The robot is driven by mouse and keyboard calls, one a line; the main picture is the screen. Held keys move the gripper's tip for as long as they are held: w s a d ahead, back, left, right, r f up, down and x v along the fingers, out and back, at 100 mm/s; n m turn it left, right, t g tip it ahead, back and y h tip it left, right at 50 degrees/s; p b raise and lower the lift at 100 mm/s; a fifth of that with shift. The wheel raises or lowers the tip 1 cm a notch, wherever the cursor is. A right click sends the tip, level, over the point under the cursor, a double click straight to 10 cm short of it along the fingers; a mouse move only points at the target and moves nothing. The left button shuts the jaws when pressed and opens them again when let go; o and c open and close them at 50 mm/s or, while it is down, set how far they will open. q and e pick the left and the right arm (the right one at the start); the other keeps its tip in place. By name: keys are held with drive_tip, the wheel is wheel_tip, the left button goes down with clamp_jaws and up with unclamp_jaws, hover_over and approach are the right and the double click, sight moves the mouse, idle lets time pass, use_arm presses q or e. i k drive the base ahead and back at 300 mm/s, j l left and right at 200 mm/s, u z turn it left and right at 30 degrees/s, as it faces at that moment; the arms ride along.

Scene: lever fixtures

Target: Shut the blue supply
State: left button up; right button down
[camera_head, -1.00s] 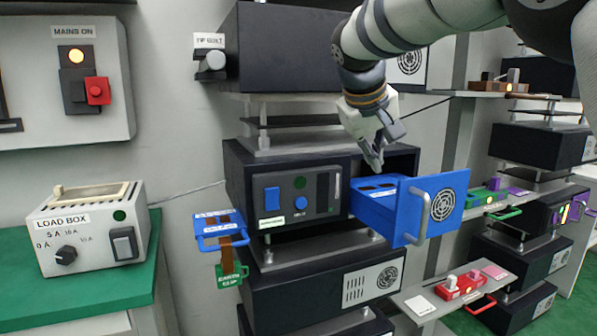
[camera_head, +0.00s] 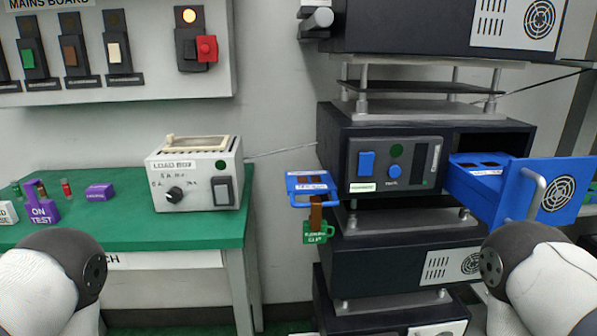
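The blue drawer (camera_head: 571,190) with a grey bar handle (camera_head: 531,193) is pulled out of the right side of a black supply unit (camera_head: 340,118) in the rack. Its top shows two dark openings. The unit's grey front panel (camera_head: 410,145) carries a blue rocker switch (camera_head: 366,165), a blue knob (camera_head: 393,171) and a dark green round lamp (camera_head: 397,151). Only rounded links of my arms show at the bottom left and bottom right; neither gripper is in view.
A mains board (camera_head: 140,84) is on the wall. More black units sit above and below.

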sight(550, 192)
drive_tip(key=z, duration=1.45)
